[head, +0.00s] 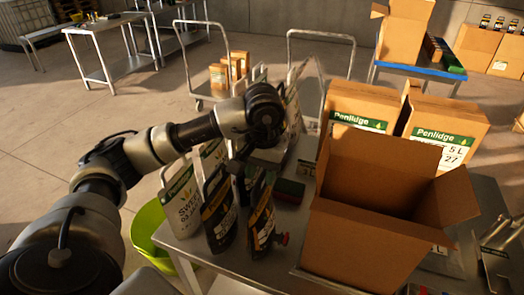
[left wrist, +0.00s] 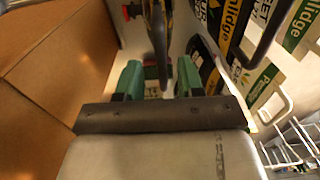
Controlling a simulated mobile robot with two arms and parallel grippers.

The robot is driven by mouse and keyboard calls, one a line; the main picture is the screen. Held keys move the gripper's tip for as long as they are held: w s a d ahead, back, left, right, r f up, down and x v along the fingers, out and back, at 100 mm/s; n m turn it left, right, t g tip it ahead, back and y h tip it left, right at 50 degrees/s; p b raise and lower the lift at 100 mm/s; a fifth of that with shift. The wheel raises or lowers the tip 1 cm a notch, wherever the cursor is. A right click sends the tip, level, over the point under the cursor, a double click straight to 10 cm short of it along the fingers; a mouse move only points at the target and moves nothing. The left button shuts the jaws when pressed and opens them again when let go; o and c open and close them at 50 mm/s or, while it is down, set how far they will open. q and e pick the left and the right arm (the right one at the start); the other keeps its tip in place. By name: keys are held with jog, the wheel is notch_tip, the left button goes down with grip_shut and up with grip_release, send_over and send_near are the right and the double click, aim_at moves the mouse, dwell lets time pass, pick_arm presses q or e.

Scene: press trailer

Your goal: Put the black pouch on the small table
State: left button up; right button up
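Two black pouches stand upright at the front left of the metal work table in the head view: one (head: 219,210) at left and one (head: 262,218) nearer the box. My left gripper (head: 256,174) points down just above the right-hand black pouch. In the left wrist view the green fingers of my left gripper (left wrist: 159,82) are apart, with a dark thin edge, apparently a pouch (left wrist: 158,40), between them; contact cannot be told. A small metal table (head: 103,24) stands at the far upper left; whether it is the task's table is unclear. My right gripper is not in view.
An open cardboard box (head: 365,235) fills the work table's right part, close to my left gripper. White pouches (head: 181,195) stand at left. A green bin (head: 147,225) sits beside the table (head: 195,249). Trolleys (head: 198,60) stand behind. The floor at left is clear.

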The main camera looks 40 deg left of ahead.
pick_arm(q)
notch_tip(320, 180, up, 10)
jog(key=shift+d+f, duration=0.15)
jog(key=shift+f, duration=0.1)
